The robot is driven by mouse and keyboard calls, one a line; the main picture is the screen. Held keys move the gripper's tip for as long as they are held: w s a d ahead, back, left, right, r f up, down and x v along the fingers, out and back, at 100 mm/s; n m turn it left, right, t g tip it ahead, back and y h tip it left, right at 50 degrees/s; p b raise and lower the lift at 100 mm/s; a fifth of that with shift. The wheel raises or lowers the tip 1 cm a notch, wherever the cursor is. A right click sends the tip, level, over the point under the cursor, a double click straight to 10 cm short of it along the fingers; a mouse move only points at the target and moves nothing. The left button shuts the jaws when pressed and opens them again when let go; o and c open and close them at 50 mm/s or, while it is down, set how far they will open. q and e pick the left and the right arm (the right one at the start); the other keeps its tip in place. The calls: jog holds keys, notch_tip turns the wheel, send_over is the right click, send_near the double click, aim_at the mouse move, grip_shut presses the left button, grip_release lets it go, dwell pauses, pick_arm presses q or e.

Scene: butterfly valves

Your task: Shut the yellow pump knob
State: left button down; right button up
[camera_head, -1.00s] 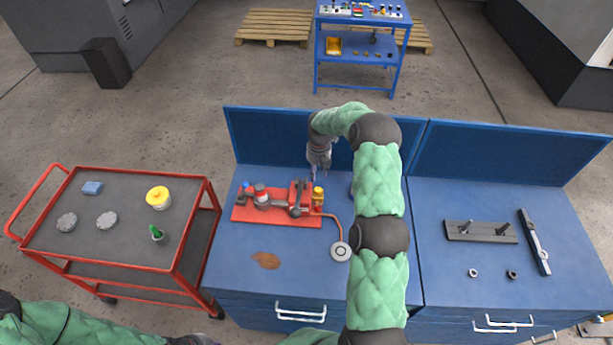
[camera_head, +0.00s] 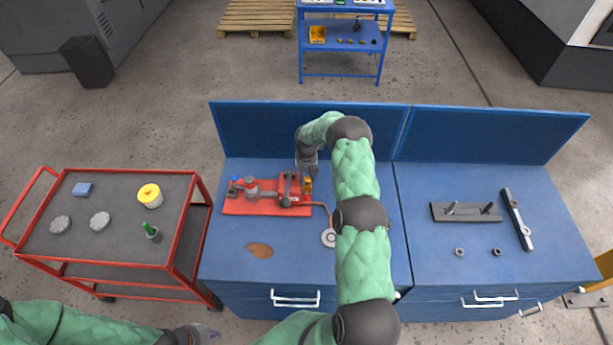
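The red pump unit (camera_head: 262,210) lies on the left part of the blue workbench. Its yellow knob (camera_head: 307,188) stands at the right end of the unit, looking small and partly covered from above. My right gripper (camera_head: 308,174) points down at the yellow knob, its fingers at or just above the knob's top. The fingers are too small and blended with the knob to tell whether they touch or grip it. My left gripper (camera_head: 206,333) is low at the bottom edge, away from the pump, and its fingers are unclear.
A hose runs from the pump to a round gauge (camera_head: 329,238), beside my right arm. A red cart (camera_head: 120,220) with a yellow-lidded jar (camera_head: 150,195) stands left. The bench's back panel (camera_head: 260,130) rises behind the pump. A dark fixture (camera_head: 465,214) lies right.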

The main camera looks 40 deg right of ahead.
jog(key=shift+f, duration=0.1)
jog(key=shift+c, duration=0.2)
grip_shut()
jog(key=shift+f+m+b, duration=0.15)
jog(key=shift+m+b, duration=0.25)
jog(key=shift+b, duration=0.45)
jog(key=shift+m+b, duration=0.3)
jog(key=shift+b, duration=0.05)
jog(key=shift+o, duration=0.2)
grip_release()
